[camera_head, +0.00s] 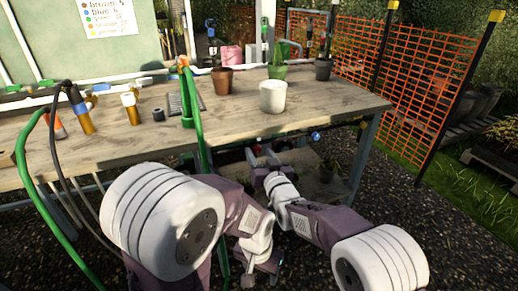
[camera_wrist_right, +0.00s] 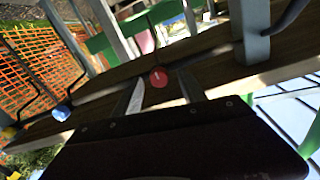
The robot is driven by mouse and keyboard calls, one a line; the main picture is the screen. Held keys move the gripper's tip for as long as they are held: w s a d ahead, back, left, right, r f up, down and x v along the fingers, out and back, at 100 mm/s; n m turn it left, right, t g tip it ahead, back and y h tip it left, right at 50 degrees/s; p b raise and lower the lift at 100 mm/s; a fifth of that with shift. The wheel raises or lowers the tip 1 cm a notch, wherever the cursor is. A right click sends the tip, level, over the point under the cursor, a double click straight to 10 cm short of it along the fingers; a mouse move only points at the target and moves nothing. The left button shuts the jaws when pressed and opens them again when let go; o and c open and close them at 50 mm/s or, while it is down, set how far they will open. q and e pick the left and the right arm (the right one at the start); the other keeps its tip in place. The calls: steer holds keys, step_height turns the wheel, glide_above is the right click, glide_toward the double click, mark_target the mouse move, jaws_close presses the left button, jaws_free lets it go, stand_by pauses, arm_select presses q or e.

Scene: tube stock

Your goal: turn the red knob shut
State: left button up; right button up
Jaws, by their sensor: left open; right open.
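The red knob (camera_wrist_right: 158,77) shows in the right wrist view as a small round cap with a pale mark, below the wooden table edge. My right gripper (camera_wrist_right: 163,89) is open, with one finger on each side of the knob's place in the picture. I cannot tell whether the fingers touch it. In the head view my right gripper (camera_head: 262,158) is just under the front edge of the table, and the red knob is not clearly visible there. My left gripper (camera_head: 264,262) is open and low in front of the table, apart from the knob.
A blue knob (camera_wrist_right: 62,112) sits along the same pipe; it also shows in the head view (camera_head: 315,136). The wooden table (camera_head: 340,105) carries a white pot (camera_head: 273,96), a terracotta pot (camera_head: 222,81) and tube pieces. A green hose (camera_head: 197,125) hangs over its front edge. Orange fencing (camera_head: 425,70) stands right.

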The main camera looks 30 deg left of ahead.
steer(key=shift+w+a, duration=0.2)
steer(key=shift+c, duration=0.3)
jaws_close()
